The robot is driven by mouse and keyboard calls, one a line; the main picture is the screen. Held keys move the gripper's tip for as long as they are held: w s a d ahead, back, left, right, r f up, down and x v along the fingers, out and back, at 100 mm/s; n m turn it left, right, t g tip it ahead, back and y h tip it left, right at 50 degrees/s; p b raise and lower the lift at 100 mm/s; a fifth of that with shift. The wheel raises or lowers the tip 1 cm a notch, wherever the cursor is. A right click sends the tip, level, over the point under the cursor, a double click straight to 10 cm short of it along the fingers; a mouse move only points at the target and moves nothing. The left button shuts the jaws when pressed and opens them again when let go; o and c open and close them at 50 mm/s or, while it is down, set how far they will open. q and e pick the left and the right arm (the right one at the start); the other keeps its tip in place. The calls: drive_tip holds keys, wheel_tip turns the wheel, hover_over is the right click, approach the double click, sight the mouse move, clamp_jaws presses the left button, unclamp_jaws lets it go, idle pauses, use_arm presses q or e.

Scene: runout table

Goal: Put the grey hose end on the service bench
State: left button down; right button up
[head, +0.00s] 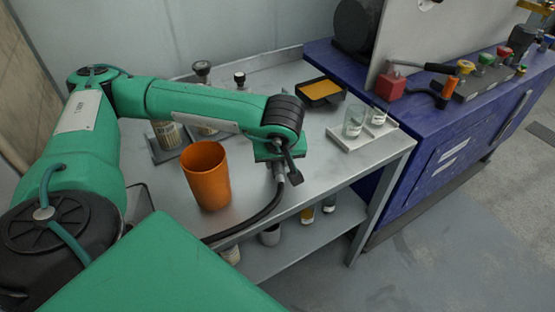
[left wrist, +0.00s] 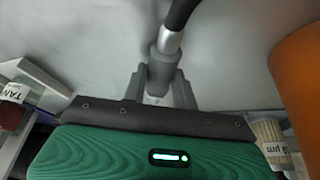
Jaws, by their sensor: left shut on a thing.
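My left gripper (head: 279,168) is over the front part of a grey metal bench (head: 325,170), pointing down. It is shut on the grey hose end (head: 294,178). In the left wrist view the grey hose end (left wrist: 161,70) sits between the two fingers (left wrist: 160,92), with a bright metal collar and the black hose running up from it. In the head view the black hose (head: 257,217) curves down and left past the bench's front edge. I cannot tell whether the hose end touches the bench top. My right gripper is not in view.
An orange cup (head: 207,178) stands left of the gripper. A white tray (head: 352,143) with glass vials is to the right, a black tray (head: 321,92) with orange contents behind. Jars stand at the back left. A blue bench (head: 425,115) adjoins on the right.

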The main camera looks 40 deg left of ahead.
use_arm(q)
drive_tip(key=shift+f, duration=0.1)
drive_tip(key=c, duration=1.1)
unclamp_jaws()
drive_tip(key=shift+r, duration=0.2)
drive_tip(key=v, duration=1.2)
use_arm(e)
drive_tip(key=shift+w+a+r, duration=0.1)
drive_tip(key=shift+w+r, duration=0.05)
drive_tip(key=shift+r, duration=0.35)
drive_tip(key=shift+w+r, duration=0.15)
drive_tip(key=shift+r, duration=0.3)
use_arm(q)
drive_tip(key=shift+f, duration=0.1)
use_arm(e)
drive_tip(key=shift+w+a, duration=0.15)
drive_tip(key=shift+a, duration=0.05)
